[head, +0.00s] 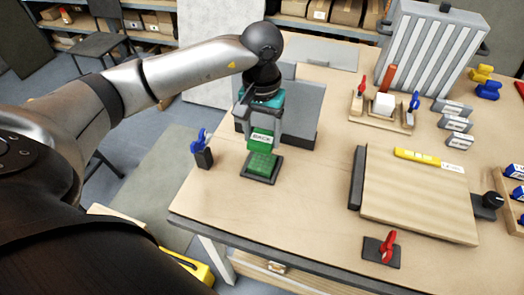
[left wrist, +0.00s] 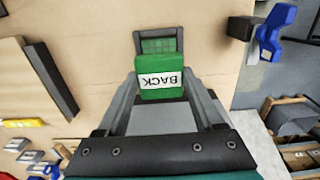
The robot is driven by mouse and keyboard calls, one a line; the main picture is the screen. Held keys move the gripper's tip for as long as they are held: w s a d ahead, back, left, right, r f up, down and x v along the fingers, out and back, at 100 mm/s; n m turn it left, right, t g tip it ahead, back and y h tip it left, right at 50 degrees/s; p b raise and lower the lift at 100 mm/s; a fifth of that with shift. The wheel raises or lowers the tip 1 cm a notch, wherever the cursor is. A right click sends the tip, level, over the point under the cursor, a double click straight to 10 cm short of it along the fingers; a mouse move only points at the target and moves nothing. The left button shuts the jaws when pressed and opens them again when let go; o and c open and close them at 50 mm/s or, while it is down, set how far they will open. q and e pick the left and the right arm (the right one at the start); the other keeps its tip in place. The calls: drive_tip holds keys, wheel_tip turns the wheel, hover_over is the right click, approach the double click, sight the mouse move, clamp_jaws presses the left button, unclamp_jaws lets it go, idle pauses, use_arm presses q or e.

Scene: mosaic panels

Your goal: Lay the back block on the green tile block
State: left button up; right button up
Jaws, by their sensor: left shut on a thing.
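My left gripper (head: 262,131) points down and is shut on the back block (head: 264,144), a green block with a white label reading BACK. The back block also shows in the left wrist view (left wrist: 160,92), between the two fingers. The green tile block (head: 261,164) sits below it in a dark square base on the table. In the left wrist view the green tile block (left wrist: 158,46) shows just beyond the held block, which hides part of it. I cannot tell whether the two blocks touch. My right gripper is not in view.
A blue clamp on a dark stand (head: 204,155) is left of the tile block. A grey upright panel (head: 303,112) stands close behind. A wooden board (head: 420,195) with a yellow tool (head: 415,156) lies to the right. Bare table lies between the tile block and board.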

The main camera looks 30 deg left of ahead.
sight(262, 162)
use_arm(q)
wheel_tip(262, 162, down, 7)
drive_tip(key=shift+r, duration=0.2)
idle(0.3)
drive_tip(key=shift+f, duration=0.15)
drive_tip(key=o, duration=1.3)
drive_tip(key=shift+o, duration=0.2)
drive_tip(key=shift+r, duration=0.2)
wheel_tip(262, 162, up, 12)
drive_tip(key=shift+b, duration=0.35)
